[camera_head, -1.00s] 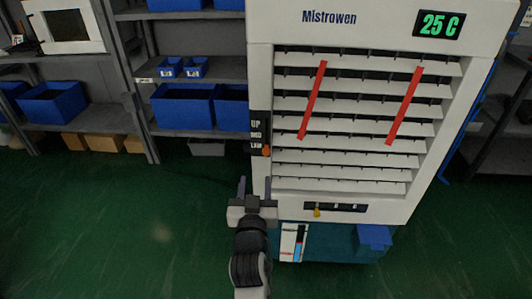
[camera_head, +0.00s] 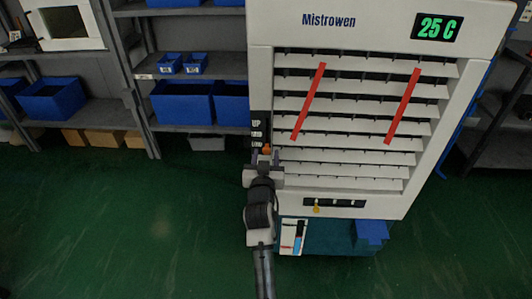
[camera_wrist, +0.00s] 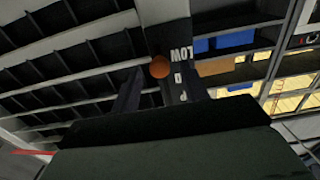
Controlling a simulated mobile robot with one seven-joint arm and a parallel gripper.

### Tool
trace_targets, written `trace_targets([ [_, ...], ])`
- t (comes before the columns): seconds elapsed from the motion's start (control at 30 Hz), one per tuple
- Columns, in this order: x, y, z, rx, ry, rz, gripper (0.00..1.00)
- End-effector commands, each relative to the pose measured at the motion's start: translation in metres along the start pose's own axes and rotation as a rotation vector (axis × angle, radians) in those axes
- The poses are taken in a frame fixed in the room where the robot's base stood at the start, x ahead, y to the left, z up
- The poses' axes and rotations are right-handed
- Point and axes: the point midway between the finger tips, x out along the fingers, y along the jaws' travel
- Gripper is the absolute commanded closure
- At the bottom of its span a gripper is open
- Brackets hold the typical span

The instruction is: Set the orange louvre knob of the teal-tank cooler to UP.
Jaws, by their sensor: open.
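The white Mistrowen cooler (camera_head: 330,185) stands on a teal tank (camera_head: 325,238). A dark strip (camera_head: 260,118) on its left front edge is marked UP, MID and LOW from top to bottom. The orange louvre knob (camera_head: 267,149) is at the strip's lower end, beside LOW. In the wrist view the orange knob (camera_wrist: 159,67) shows next to the upside-down LOW lettering. My gripper (camera_head: 265,157) is open at the knob. In the wrist view its fingers (camera_wrist: 160,88) lie either side of the knob's line; I cannot tell whether they touch it.
Red ribbons (camera_head: 309,102) hang over the slats. A lower panel (camera_head: 334,203) carries a small yellow knob (camera_head: 317,209). A blue box (camera_head: 371,231) juts from the tank. Shelves with blue bins (camera_head: 184,103) stand behind left. The green floor (camera_head: 130,220) at left is clear.

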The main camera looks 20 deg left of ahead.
Motion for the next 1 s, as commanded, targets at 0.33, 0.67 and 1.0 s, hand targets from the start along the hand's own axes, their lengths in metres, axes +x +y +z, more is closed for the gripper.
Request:
trace_targets([
  [0.33,0.0085,0.0,0.0,0.0,0.0,0.0,0.55],
  [0.67,0.0082,-0.0001,-0.0001,0.0,0.001,0.0,0.91],
  [1.0,0.0082,-0.0001,-0.0044,0.0,0.001,0.0,1.0],
])
